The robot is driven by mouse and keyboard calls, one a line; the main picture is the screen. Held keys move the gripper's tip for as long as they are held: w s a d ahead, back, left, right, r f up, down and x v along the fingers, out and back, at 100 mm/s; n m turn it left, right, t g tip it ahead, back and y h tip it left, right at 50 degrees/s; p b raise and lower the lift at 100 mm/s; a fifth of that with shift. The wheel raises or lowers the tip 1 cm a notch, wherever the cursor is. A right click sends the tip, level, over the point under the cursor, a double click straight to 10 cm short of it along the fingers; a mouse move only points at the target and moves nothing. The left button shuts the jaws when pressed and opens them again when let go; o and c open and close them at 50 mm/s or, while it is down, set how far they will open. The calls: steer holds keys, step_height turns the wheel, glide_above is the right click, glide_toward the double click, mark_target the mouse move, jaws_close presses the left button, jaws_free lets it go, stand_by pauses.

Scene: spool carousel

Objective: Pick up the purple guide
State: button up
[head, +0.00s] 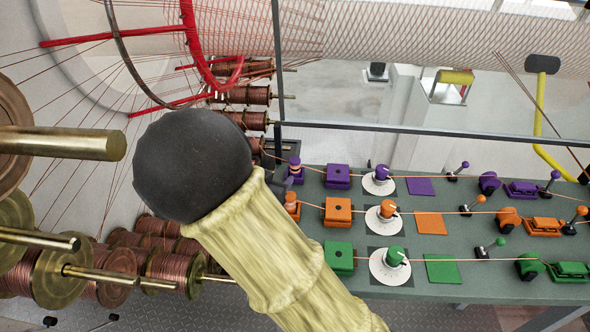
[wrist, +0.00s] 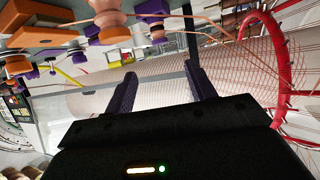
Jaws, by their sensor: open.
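Several purple parts stand in the back row of the green-grey bench (head: 400,287) in the head view. They include a ringed post (head: 294,168), a block (head: 337,176), a piece on a white disc (head: 382,173) and a rounded piece (head: 489,182). I cannot tell for certain which is the guide. In the wrist view, purple parts (wrist: 153,7) show at the top, tilted by the camera. My gripper (wrist: 159,70) is open and empty there, its two dark fingers apart and below these parts.
Orange parts (head: 338,211) and green parts (head: 339,256) form nearer rows, with thin copper wires running along them. Copper spools (head: 245,95) and brass rods (head: 60,142) crowd the left. A red ring (wrist: 272,60) stands at right in the wrist view.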

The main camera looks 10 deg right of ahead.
mark_target(293, 164)
steer(key=x, duration=1.1)
steer(key=shift+a+p, duration=0.15)
steer(key=shift+p, duration=0.15)
steer(key=x, duration=0.2)
steer(key=p+x, duration=0.1)
steer(key=x, duration=0.2)
steer(key=shift+s+f, duration=0.1)
steer(key=shift+f, duration=0.25)
steer(key=c, duration=1.1)
